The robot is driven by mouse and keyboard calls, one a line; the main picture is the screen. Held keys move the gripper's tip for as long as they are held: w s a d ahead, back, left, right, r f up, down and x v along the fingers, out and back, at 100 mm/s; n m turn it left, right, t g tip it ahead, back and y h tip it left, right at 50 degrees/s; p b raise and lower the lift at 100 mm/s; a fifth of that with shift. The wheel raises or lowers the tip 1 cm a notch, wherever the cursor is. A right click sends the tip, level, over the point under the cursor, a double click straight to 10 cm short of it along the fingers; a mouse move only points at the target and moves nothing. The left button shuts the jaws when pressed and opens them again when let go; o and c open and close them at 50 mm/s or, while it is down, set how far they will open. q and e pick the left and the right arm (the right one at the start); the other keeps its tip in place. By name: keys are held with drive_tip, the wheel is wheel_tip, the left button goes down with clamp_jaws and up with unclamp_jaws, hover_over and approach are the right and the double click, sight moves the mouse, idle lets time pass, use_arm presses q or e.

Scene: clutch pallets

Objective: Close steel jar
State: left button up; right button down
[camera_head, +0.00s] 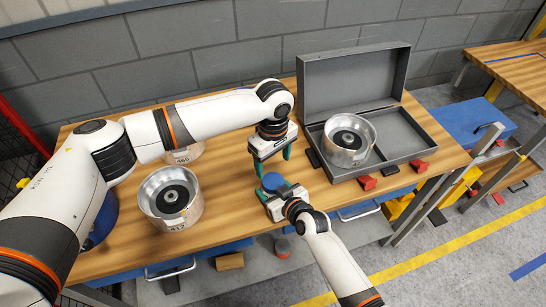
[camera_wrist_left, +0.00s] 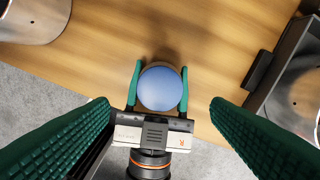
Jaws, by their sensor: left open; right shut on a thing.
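A round blue-topped thing (camera_head: 272,181), likely the steel jar or its lid, is between the fingers of my right gripper (camera_head: 276,190) near the table's front edge. In the left wrist view the blue disc (camera_wrist_left: 160,88) shows from above with a thin grey rim. Its sides are hidden, so I cannot tell whether a jar is under it. My right gripper is shut on it. My left gripper (camera_head: 271,160) is open and empty just above it, its green fingers pointing down to either side of it in the left wrist view.
A large steel clutch housing (camera_head: 151,198) stands left on the table (camera_head: 232,222), another partly hidden behind my left arm. An open grey case (camera_head: 418,148) on the right holds a third housing (camera_head: 337,157). Bare wood surrounds my grippers.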

sight(273, 180)
use_arm(q)
wheel_tip(273, 180, down, 7)
drive_tip(key=shift+f, duration=0.15)
idle(0.4)
drive_tip(key=c, duration=1)
drive_tip(key=m, duration=0.5)
drive_tip(key=shift+m, duration=0.3)
drive_tip(key=m, duration=0.4)
drive_tip(key=shift+a, duration=0.1)
drive_tip(key=o, duration=1.1)
drive_tip(key=shift+c, duration=0.2)
